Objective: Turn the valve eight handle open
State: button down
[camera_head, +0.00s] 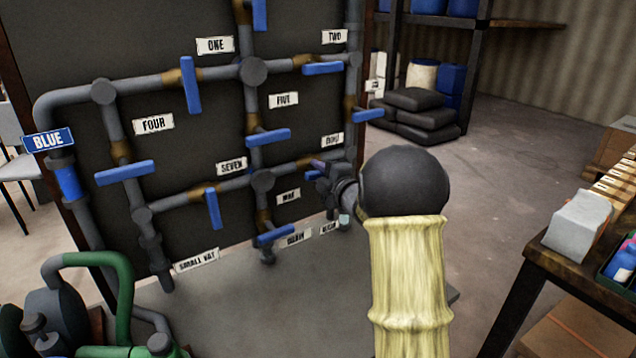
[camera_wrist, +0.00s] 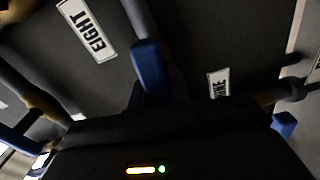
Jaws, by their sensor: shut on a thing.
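The valve eight handle is a blue lever on the lower right of the pipe board. In the head view only a small bluish piece (camera_head: 318,165) of it shows, below the EIGHT label (camera_head: 332,140). My gripper (camera_head: 330,182) covers the rest. In the wrist view the blue lever (camera_wrist: 151,72) rises from my gripper's dark body, beside the EIGHT label (camera_wrist: 87,29). My gripper is shut on this lever. The fingertips are mostly hidden, and I cannot tell the handle's exact angle to its pipe.
Other blue levers are close by: valve seven's (camera_head: 212,208) to the left, valve nine's (camera_head: 275,234) below, and one (camera_head: 368,115) above right. A green-hosed pump (camera_head: 110,262) stands lower left. A wooden table (camera_head: 560,262) is at right.

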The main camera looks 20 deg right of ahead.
jog(key=shift+f, duration=0.15)
dwell(0.3)
jog(key=c, duration=1.3)
grip_release()
jog(key=shift+s, duration=0.1)
jog(key=b+v, duration=0.1)
jog(key=v, duration=1.6)
jog(key=shift+s, duration=0.2)
